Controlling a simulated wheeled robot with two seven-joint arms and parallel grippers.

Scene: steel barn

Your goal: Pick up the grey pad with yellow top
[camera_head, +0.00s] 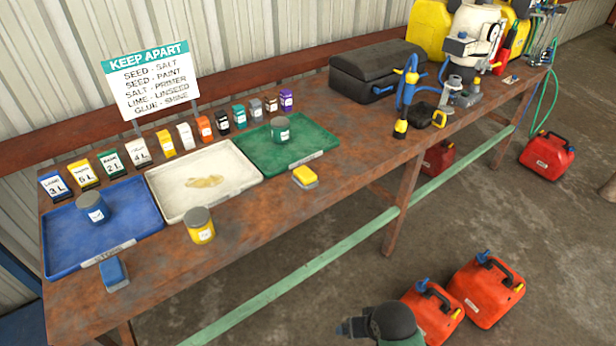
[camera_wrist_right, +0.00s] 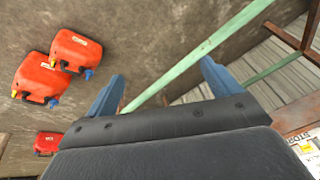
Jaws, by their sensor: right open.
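The grey pad with yellow top (camera_head: 305,177) lies on the rusty brown bench (camera_head: 290,215), just in front of the green tray (camera_head: 318,151) and near the bench's front edge. Nothing covers it. My right gripper (camera_head: 347,327) is at the bottom of the head view, in front of the bench and well apart from the pad. In the right wrist view my right gripper (camera_wrist_right: 162,78) has its two blue fingers spread, with nothing between them. The pad cannot be made out in the wrist view. My left gripper is not in view.
A white tray (camera_head: 165,205) and a blue tray (camera_head: 65,248) lie left. A green rail (camera_head: 300,281) runs below the bench. Red cans (camera_head: 487,290) stand on the floor.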

